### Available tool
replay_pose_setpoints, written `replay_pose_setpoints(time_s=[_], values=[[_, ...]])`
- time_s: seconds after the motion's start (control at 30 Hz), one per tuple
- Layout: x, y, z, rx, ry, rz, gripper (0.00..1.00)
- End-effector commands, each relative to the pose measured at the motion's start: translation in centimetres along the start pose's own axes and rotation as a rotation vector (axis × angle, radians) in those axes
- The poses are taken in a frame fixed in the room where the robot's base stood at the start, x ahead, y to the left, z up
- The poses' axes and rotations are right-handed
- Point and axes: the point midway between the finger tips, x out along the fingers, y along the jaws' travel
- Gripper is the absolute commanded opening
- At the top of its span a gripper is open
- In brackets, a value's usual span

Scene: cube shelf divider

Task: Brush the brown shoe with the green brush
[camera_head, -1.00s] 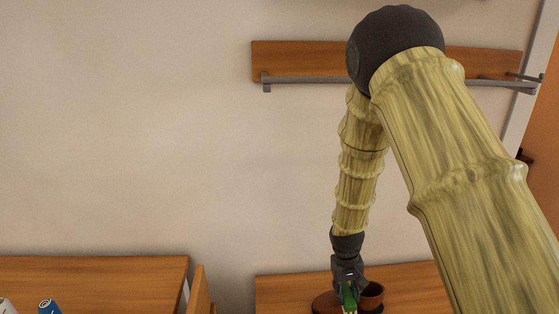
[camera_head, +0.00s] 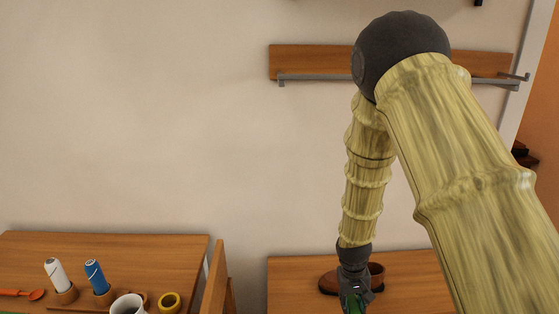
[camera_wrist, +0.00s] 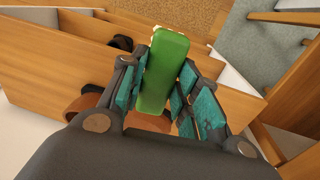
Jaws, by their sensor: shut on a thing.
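The brown shoe (camera_head: 377,270) lies on the wooden table on the right in the head view, partly hidden behind my gripper. Brown parts that look like the shoe (camera_wrist: 84,103) show under and beside my fingers in the wrist view. My gripper (camera_wrist: 158,98) is shut on the green brush (camera_wrist: 166,68), which sticks out beyond the fingers. In the head view my gripper (camera_head: 355,288) is in front of the shoe, and only a bit of the green brush (camera_head: 352,304) shows at the bottom edge. I cannot tell whether the brush touches the shoe.
On the left table (camera_head: 110,246) stand a white can (camera_head: 53,270), a blue can (camera_head: 96,275), a mug (camera_head: 127,304) and a yellow ring (camera_head: 169,300); an orange spoon (camera_head: 25,294) lies there. A wooden divider (camera_head: 215,280) stands between the tables. A wall rack (camera_head: 310,62) hangs behind my arm.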

Motion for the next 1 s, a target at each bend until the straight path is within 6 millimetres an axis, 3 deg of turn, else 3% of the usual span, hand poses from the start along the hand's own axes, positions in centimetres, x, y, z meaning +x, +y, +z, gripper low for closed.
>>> replay_pose_setpoints(time_s=[0.4,1.0], values=[[1.2,-3.3,4.8,0.029,-0.006,0.000,0.00],[1.4,-3.7,5.1,0.029,-0.005,-0.001,0.00]])
